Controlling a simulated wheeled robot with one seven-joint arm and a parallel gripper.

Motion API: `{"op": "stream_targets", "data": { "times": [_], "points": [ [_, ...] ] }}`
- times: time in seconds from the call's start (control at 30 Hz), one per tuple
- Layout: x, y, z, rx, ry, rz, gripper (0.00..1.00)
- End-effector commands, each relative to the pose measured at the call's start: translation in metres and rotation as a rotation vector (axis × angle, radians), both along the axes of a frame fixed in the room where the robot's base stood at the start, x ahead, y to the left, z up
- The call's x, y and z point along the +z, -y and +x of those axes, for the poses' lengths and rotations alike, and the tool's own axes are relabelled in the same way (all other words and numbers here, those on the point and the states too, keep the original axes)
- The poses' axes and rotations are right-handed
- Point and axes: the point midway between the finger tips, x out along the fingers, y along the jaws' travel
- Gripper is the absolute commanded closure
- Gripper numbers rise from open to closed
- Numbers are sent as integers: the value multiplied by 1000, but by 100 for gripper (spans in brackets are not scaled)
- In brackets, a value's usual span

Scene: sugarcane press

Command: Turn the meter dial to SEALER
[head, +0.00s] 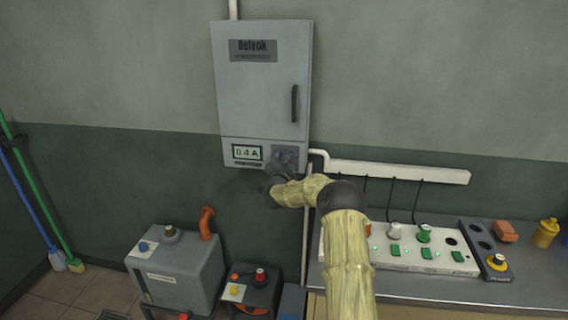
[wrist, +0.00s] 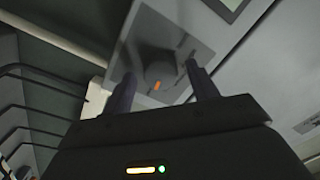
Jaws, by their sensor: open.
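The meter dial (wrist: 160,68) is a dark round knob with an orange mark on a grey square plate, seen in the wrist view. The mark points toward the bottom of that view; the position labels are too blurred to read. My gripper (wrist: 163,90) is open, its two dark fingers on either side of the dial's lower part. I cannot tell whether they touch it. In the head view my gripper (head: 277,172) is at the lower right of the grey meter cabinet (head: 260,90) and partly hides the dial plate (head: 287,152). The display (head: 247,152) reads 0.4 A.
A white conduit (head: 400,172) runs right from the cabinet. A grey machine (head: 175,270) with an orange pipe stands at lower left.

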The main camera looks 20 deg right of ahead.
Motion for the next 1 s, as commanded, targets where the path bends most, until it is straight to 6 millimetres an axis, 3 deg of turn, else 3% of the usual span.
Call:
{"op": "stream_targets", "data": {
  "times": [0.17, 0.4, 1.0],
  "points": [
    [0, 0, 0, 0, 0, 0, 41],
    [0, 0, 0, 0, 0, 0, 86],
    [3, 0, 0, 0, -77, -122, 86]
  ]
}}
